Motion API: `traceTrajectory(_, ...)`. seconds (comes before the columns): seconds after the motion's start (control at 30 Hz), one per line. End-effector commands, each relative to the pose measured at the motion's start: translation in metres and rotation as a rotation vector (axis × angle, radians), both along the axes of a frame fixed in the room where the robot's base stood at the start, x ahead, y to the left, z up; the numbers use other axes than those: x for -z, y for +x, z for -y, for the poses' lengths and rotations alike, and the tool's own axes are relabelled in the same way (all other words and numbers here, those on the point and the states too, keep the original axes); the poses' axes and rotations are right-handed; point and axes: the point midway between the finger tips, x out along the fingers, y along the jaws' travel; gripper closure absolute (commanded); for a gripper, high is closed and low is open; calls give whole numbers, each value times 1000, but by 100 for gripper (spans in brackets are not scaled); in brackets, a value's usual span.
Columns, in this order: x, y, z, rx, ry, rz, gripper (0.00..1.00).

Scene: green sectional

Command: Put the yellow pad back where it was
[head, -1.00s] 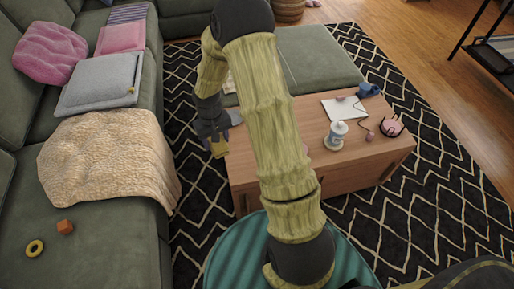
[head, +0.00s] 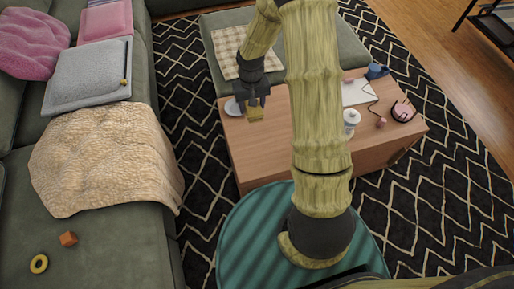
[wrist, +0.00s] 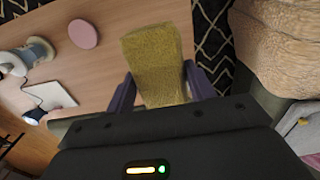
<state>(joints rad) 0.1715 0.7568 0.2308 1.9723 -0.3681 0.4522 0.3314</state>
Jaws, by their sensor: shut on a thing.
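The yellow pad (head: 255,114) is a small rough block held in my gripper (head: 253,101). In the head view it hangs over the far left part of the wooden coffee table (head: 262,150). In the wrist view the pad (wrist: 156,62) sticks out beyond the two purple-grey fingers, which press on its sides. The gripper (wrist: 160,85) is shut on it. The pad appears to be above the tabletop, but its exact height cannot be told.
The green sofa (head: 95,240) with a beige blanket (head: 105,160) is left.

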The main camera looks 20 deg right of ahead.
Motion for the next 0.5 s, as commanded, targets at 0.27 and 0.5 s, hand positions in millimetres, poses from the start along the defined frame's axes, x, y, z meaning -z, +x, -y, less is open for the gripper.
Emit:
traceTrajectory(0.27,3,0,2,-1,0,0,67)
traceTrajectory(0.5,39,-4,2,-69,-1,0,67)
